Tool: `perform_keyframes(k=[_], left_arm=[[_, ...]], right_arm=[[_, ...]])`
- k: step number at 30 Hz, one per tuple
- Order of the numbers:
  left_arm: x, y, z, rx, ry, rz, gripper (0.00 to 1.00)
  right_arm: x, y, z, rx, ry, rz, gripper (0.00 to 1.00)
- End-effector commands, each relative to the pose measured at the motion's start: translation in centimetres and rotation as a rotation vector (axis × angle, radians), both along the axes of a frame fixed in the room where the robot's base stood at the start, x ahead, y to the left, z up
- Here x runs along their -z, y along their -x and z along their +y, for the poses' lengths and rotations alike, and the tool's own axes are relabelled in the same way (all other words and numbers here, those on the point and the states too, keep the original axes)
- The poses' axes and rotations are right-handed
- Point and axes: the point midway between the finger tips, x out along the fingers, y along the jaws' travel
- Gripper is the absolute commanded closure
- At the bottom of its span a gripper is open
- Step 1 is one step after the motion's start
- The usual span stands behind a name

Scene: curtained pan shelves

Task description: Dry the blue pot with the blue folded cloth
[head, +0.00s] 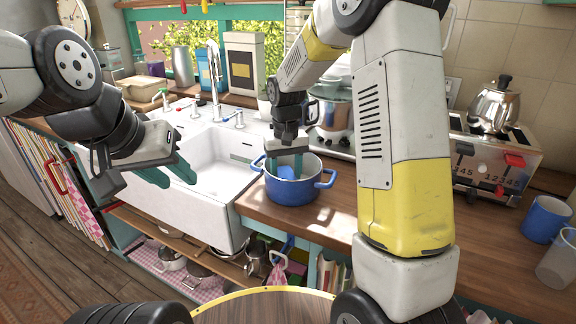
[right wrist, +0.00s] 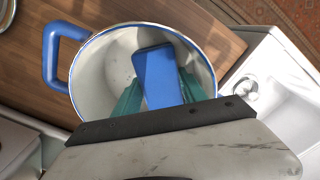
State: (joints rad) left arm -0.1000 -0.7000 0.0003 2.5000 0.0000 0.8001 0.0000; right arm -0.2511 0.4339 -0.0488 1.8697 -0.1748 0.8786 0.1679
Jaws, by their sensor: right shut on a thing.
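The blue pot (head: 292,190) stands on the wooden counter just right of the sink, its pale inside facing up. In the right wrist view the pot (right wrist: 104,75) shows a blue rim and a blue handle at left. My right gripper (head: 285,168) reaches down into the pot from above. In the right wrist view its green fingers (right wrist: 157,92) are shut on the blue folded cloth (right wrist: 158,76), which is inside the pot. Whether the cloth touches the pot's wall or bottom I cannot tell. My left gripper (head: 168,176) is open and empty over the left part of the sink.
The white sink (head: 222,160) with its tap (head: 214,75) lies left of the pot. A toaster (head: 497,160) with a kettle (head: 495,105) on top stands at right, near a blue cup (head: 544,218). Bare counter (head: 330,225) lies in front of the pot. Pans stand on the shelf below.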

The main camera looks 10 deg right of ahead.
Motion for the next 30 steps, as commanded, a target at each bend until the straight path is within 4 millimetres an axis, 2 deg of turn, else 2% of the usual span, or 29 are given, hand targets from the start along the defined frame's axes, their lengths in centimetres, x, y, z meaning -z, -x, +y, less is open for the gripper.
perform_keyframes(k=[1,18,21,30], left_arm=[[0.0,0.0,0.0,0.000,0.000,0.000,0.64],[0.0,0.0,0.0,0.000,0.000,0.000,0.64],[0.0,0.0,0.0,0.000,0.000,0.000,0.64],[0.0,0.0,0.0,0.000,0.000,0.000,0.64]], right_arm=[[0.0,-0.2,-1.1,0.011,0.002,-0.001,1.00],[-0.1,-1.2,-8.0,0.009,0.002,0.000,1.00],[-0.1,-1.0,-6.4,0.002,0.002,-0.001,1.00],[0.0,-0.6,-4.1,0.004,0.002,0.000,1.00]])
